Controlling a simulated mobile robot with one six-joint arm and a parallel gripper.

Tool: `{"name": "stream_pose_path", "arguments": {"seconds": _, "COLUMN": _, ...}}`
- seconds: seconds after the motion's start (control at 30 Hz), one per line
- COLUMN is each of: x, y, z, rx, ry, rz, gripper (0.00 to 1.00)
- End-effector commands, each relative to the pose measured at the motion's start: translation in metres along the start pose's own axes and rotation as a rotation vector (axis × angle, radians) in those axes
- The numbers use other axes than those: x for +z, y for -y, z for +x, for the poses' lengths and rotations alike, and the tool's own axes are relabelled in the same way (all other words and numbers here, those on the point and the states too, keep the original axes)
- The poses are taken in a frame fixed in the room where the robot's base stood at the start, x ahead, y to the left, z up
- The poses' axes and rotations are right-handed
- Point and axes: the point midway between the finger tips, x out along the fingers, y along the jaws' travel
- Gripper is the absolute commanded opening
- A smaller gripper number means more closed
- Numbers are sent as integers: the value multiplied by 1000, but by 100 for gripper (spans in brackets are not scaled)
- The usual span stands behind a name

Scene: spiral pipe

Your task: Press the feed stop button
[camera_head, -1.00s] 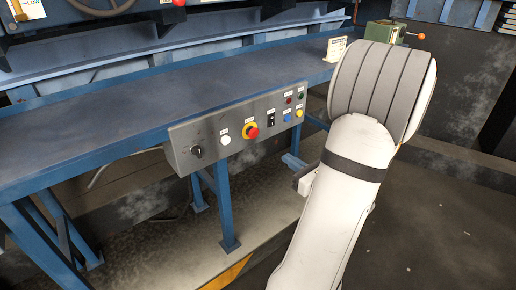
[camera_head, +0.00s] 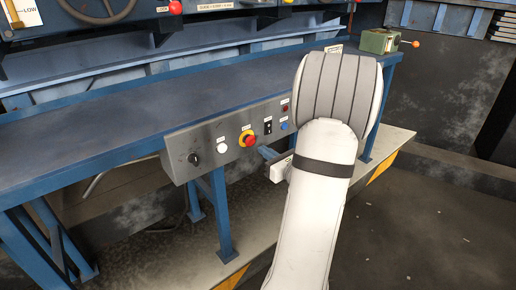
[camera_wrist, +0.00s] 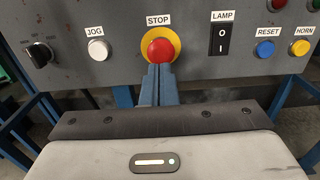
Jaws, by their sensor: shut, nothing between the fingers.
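The feed stop button is a red round button on a yellow ring, under a STOP label, on the grey control panel; it shows in the head view (camera_head: 248,140) and the wrist view (camera_wrist: 161,50). My gripper (camera_head: 264,150) has blue fingers, shut together and empty. In the wrist view the fingertips (camera_wrist: 159,69) reach up to the lower edge of the red button and cover part of the yellow ring. I cannot tell whether they touch it. In the head view the fingers are just right of and below the button.
The panel (camera_head: 180,162) also has a black knob (camera_wrist: 39,54), a white JOG button (camera_wrist: 99,49), a black LAMP switch (camera_wrist: 222,39), a blue RESET button (camera_wrist: 265,48) and a yellow HORN button (camera_wrist: 301,48). A blue workbench (camera_head: 110,120) stands behind the panel.

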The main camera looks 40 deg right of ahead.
Motion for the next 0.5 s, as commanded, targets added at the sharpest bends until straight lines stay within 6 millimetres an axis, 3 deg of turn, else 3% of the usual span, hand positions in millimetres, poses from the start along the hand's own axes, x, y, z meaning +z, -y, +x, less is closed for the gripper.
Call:
{"name": "stream_pose_path", "arguments": {"seconds": 0.2, "x": -1, "y": 0, "z": 32, "rx": 1, "ry": -1, "rz": 0, "gripper": 0}}
{"name": "stream_pose_path", "arguments": {"seconds": 0.5, "x": 0, "y": 0, "z": 41, "rx": -2, "ry": 0, "rz": 1, "gripper": 0}}
